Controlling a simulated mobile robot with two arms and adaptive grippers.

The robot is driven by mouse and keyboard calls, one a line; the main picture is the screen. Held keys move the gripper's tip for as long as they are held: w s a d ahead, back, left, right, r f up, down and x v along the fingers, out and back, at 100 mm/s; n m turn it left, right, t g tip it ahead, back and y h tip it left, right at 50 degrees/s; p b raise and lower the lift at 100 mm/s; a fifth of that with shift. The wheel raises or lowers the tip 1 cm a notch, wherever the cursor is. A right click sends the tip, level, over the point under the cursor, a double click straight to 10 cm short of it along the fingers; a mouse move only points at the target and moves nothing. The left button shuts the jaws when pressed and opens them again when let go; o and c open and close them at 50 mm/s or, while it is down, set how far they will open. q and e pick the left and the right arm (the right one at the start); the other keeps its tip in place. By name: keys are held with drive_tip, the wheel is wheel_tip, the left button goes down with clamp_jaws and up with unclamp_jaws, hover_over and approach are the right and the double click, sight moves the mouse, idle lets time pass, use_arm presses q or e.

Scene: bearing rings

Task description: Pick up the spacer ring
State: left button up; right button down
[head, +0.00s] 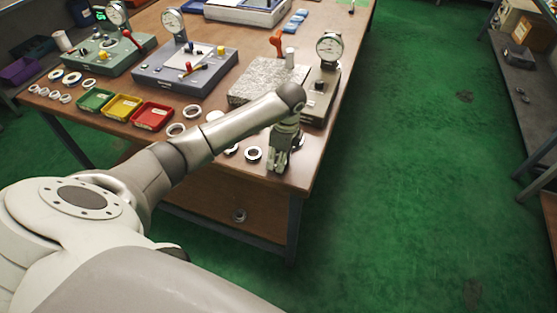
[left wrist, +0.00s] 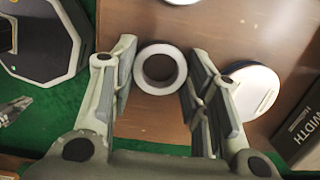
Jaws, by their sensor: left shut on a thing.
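In the left wrist view a pale ring with a dark round opening, which I take as the spacer ring (left wrist: 138,69), sits between the fingertips of my left gripper (left wrist: 160,72). The gripper is shut on it, a finger on each side. In the head view my left gripper (head: 279,168) points down at the near right corner of the table and hides the ring. Whether the ring is lifted off the wood cannot be told. My right gripper is in neither view.
Another ring (head: 253,154) lies just left of the gripper on the wooden table (head: 215,165). A white disc (left wrist: 254,90) lies close to one finger. A granite block (head: 262,80) and a dial gauge stand (head: 322,92) stand behind. Green floor is clear at right.

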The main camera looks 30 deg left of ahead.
use_arm(q)
drive_tip(key=shift+r, duration=0.1)
drive_tip(key=shift+r+b, duration=0.3)
drive_tip(key=shift+r, duration=0.2)
drive_tip(key=s+d+r, duration=0.3)
drive_tip(key=r, duration=0.5)
drive_tip(key=shift+s, duration=0.25)
drive_tip(key=s+d+r, duration=0.1)
drive_tip(key=s+d, duration=0.1)
drive_tip(key=s+d+r, duration=0.1)
drive_tip(key=s+d, duration=0.1)
drive_tip(key=s, duration=0.1)
drive_tip(key=s+d+r, duration=0.1)
drive_tip(key=s+d, duration=0.1)
drive_tip(key=shift+s+r+p, duration=0.15)
drive_tip(key=shift+r+p, duration=0.25)
drive_tip(key=shift+m, duration=0.3)
